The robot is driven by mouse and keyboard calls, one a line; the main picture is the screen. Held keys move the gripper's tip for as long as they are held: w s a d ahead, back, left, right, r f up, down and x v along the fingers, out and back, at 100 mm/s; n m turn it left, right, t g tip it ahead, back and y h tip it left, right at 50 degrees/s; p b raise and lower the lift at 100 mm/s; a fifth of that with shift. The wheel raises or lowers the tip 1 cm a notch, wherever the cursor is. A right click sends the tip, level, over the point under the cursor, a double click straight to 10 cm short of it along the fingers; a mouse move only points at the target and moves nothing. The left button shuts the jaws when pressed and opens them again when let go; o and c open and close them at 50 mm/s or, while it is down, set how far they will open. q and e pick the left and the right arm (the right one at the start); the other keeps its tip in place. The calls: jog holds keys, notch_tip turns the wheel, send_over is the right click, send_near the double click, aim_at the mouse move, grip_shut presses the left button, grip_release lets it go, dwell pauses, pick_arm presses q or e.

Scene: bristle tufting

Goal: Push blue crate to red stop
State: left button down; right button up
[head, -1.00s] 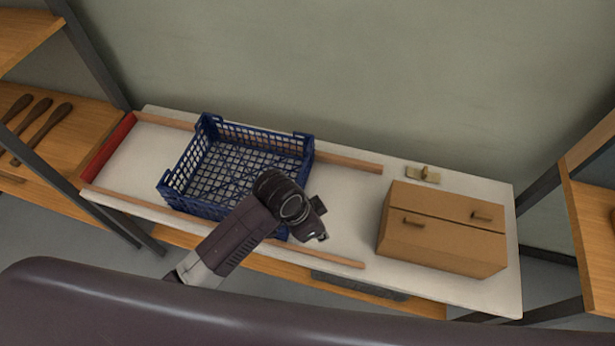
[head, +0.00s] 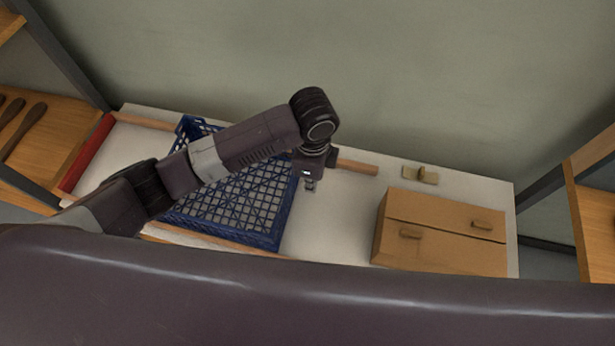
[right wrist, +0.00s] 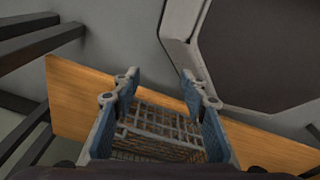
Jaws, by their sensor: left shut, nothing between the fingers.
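The blue lattice crate (head: 250,214) sits on the white table between two wooden rails, partly hidden by my left arm in the head view. The red stop (head: 86,153) is a bar across the left end of the rails. A stretch of bare table lies between the crate and the stop. My left gripper (head: 309,186) is shut and empty, pointing down just right of the crate's right wall; I cannot tell whether it touches. My right gripper (right wrist: 160,88) shows only in the right wrist view, with its fingers apart and no held object evident.
A cardboard-brown box with two handles (head: 440,235) stands at the table's right. A small block with a knob (head: 420,175) lies behind it. The far rail (head: 357,167) continues right of the crate. In the right wrist view, a wire basket (right wrist: 155,130) shows beyond the fingers.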

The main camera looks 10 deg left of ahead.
pick_arm(q)
notch_tip(320, 180, down, 8)
jog(key=shift+r, duration=0.2)
jog(key=a+p, duration=0.1)
jog(key=a, duration=0.2)
jog(key=shift+w+a+r, duration=0.15)
jog(key=shift+w+a, duration=0.1)
jog(key=shift+a, duration=0.3)
pick_arm(e)
jog(key=shift+s+d+r, duration=0.25)
jog(key=shift+s+r, duration=0.05)
jog(key=shift+s, duration=0.25)
jog(key=shift+s+d+r, duration=0.25)
jog(key=shift+s, duration=0.3)
pick_arm(q)
jog(key=shift+d, duration=0.1)
pick_arm(e)
jog(key=shift+s, duration=0.15)
